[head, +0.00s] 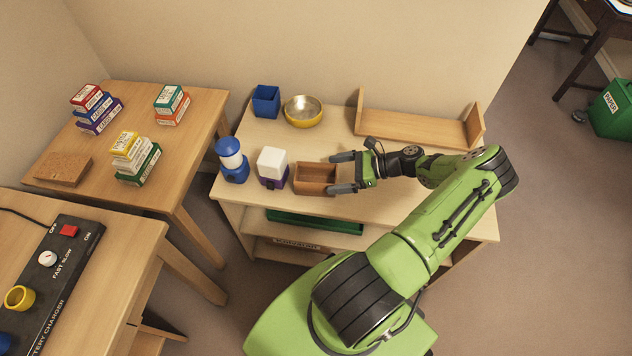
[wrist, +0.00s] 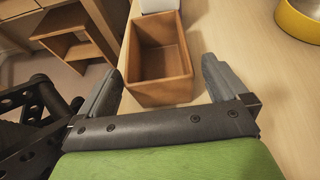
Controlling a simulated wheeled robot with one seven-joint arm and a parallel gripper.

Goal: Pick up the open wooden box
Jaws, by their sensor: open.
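The open wooden box (head: 316,181) is brown and rectangular and stands upright on the wooden shelf table, near its front edge. It also shows in the wrist view (wrist: 160,91), where its inside looks empty. My gripper (head: 344,173) is at the box's right end, with its fingers spread and pointing left. In the wrist view my gripper's fingertips (wrist: 160,78) lie on either side of the near part of the box. I see a gap at the right finger; whether the left finger touches the box I cannot tell.
A white block on a dark purple base (head: 272,167) stands just left of the box, and a blue and white lantern-like object (head: 231,160) beyond it. Behind are a blue cup (head: 266,101), a yellow bowl (head: 303,111) and a wooden rack (head: 415,126). The tabletop behind the box is clear.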

